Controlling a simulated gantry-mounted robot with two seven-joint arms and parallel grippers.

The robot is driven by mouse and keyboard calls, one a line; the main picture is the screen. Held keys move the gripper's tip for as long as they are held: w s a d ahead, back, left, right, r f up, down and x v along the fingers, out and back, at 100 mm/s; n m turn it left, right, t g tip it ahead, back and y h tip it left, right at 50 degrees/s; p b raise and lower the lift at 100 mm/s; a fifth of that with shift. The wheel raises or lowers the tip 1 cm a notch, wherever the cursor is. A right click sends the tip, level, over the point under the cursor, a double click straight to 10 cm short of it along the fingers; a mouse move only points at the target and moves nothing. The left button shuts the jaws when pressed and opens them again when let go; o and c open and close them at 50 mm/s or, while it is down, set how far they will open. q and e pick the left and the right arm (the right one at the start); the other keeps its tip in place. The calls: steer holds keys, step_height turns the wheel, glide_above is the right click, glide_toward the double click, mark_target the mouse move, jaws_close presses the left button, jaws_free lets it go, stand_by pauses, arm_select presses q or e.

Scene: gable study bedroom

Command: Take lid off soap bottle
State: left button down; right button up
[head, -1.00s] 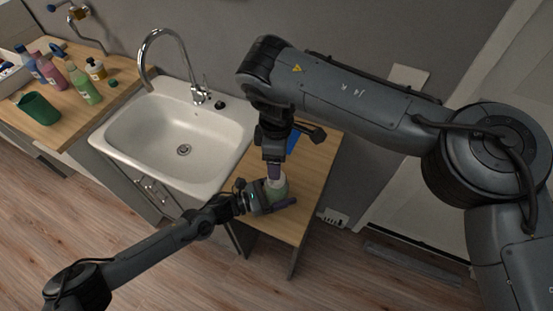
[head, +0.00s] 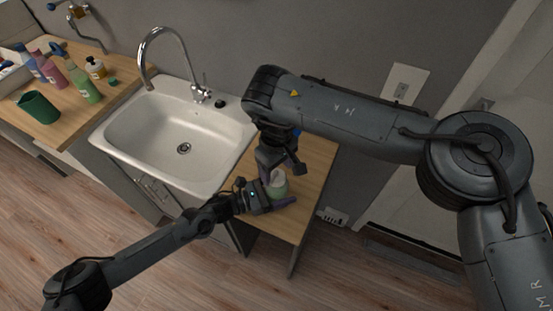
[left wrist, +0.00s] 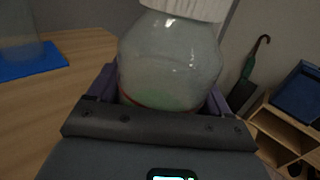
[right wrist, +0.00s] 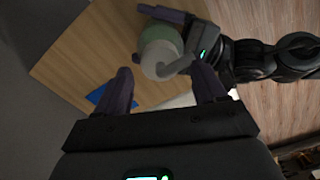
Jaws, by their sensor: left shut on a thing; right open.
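The soap bottle (head: 279,188) is pale green and translucent, standing at the counter's front part. My left gripper (head: 277,191) is shut around its body from the side. In the left wrist view the bottle body (left wrist: 170,58) sits between the fingers, with the white ribbed lid (left wrist: 185,8) on its neck, cut off by the top edge.
The wooden counter (head: 313,165) holds a blue mat (right wrist: 106,96), with a translucent vessel (left wrist: 18,30) above it in the left wrist view. The white sink (head: 150,125) lies to the left. Several bottles and a green cup (head: 38,107) stand on the far-left counter.

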mark_target(277, 178)
steer(key=shift+f, duration=1.45)
steer(key=shift+c, duration=0.4)
